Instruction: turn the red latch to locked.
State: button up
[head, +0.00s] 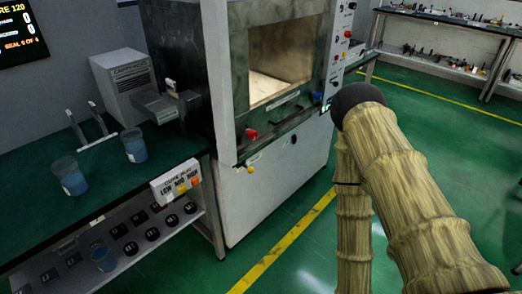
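A red latch (251,134) sits on the front frame of the microwave generator (236,75), at the lower left of its lit opening. Its handle is small here, and I cannot tell whether it stands at locked or unlocked. My arm reaches in from the lower right of the head view, with a dark rounded joint near the machine's right edge. My gripper is not in view, so its distance from the latch is hidden.
A green-topped bench (110,185) at left holds two blue beakers (134,145) and a button box (175,182). A yellow knob (250,170) sits below the latch. Green floor lies open before the machine.

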aim_at(249, 134)
jog(key=z, duration=0.85)
jog(key=i, duration=1)
jog(key=u, duration=0.05)
